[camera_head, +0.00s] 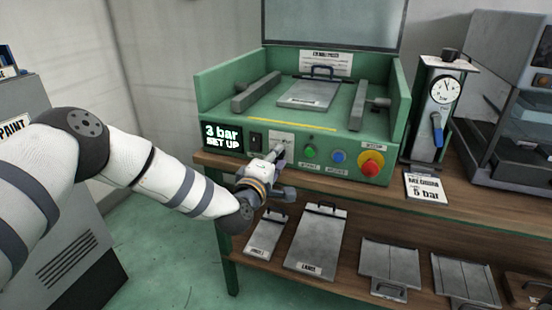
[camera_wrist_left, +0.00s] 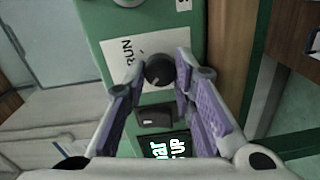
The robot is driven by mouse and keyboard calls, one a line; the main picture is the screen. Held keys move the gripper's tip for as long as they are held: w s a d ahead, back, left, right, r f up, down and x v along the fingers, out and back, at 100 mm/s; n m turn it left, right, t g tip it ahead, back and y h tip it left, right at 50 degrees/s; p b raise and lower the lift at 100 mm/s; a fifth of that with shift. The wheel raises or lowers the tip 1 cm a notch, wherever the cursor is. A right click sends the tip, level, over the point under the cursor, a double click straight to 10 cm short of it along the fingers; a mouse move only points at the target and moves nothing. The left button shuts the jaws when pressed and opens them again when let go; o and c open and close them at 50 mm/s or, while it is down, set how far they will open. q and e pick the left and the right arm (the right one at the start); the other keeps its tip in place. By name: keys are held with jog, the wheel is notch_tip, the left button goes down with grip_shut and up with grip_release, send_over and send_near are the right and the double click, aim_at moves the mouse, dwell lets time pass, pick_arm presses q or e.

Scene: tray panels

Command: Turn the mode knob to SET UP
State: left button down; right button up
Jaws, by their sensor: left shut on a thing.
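The mode knob (camera_wrist_left: 158,70) is a round black knob on a white label plate (camera_wrist_left: 126,62) marked RUN. My left gripper (camera_head: 279,153) reaches the front panel of the green machine (camera_head: 330,165). In the left wrist view its fingers are closed on the knob's two sides. In the head view the fingers hide the knob. My right gripper is not in view.
A black switch (camera_head: 256,142) sits left of the knob. Green (camera_head: 310,152) and blue (camera_head: 338,157) buttons and a red knob (camera_head: 370,163) are to the right. A pressure gauge (camera_head: 445,91) stands further right. Several trays lie on the lower shelf (camera_head: 350,280).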

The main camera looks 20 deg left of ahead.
pick_arm(q)
jog(key=shift+f, duration=0.1)
jog(key=c, duration=1.3)
grip_release()
jog(key=shift+s, duration=0.1)
jog(key=s, duration=1.2)
jog(key=shift+a+r, duration=0.2)
jog(key=shift+r, duration=0.1)
